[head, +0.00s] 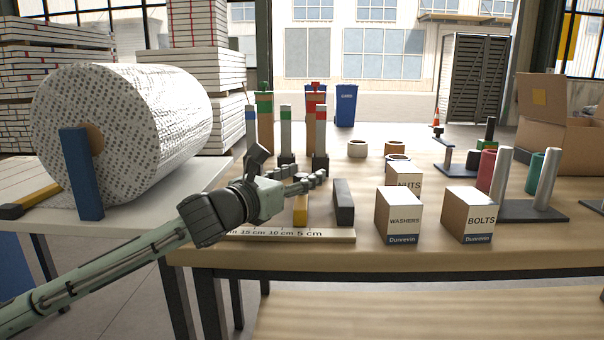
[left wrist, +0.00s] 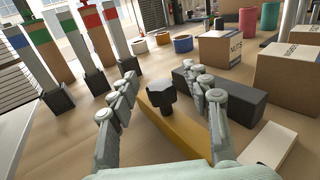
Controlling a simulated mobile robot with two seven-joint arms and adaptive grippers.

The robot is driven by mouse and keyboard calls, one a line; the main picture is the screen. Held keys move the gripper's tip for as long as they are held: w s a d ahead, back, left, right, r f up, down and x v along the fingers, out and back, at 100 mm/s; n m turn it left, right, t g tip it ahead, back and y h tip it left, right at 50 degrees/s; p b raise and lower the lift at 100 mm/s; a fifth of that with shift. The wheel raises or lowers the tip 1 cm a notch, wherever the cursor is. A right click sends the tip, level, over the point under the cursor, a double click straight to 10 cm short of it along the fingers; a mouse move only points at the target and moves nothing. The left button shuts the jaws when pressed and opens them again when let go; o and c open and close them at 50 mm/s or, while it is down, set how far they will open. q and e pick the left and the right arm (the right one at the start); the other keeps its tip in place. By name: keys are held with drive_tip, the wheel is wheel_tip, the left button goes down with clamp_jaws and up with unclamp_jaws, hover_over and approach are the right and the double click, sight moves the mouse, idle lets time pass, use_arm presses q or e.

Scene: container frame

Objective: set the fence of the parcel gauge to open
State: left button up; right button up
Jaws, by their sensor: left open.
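The parcel gauge has a pale scale board (head: 290,235) marked 5, 10 and 15 cm at the table's front edge. Its yellow fence (head: 301,212) stands near the 5 cm mark, with a gap to the dark block (head: 344,203) at its right. In the left wrist view the yellow fence (left wrist: 178,138) carries a black knob (left wrist: 160,94). My left gripper (head: 312,180) is open above the fence. In the left wrist view its fingers (left wrist: 160,85) stand on either side of the knob, not visibly closed on it. The knob is hidden in the head view.
Boxes of washers (head: 399,216), nuts (head: 404,178) and bolts (head: 469,216) stand to the right. Tall posts with coloured bands (head: 320,135) stand behind the gripper. A large wrapped roll (head: 150,125) lies on the left table.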

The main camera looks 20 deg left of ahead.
use_arm(q)
drive_tip(key=shift+w, duration=0.15)
clamp_jaws()
idle(0.4)
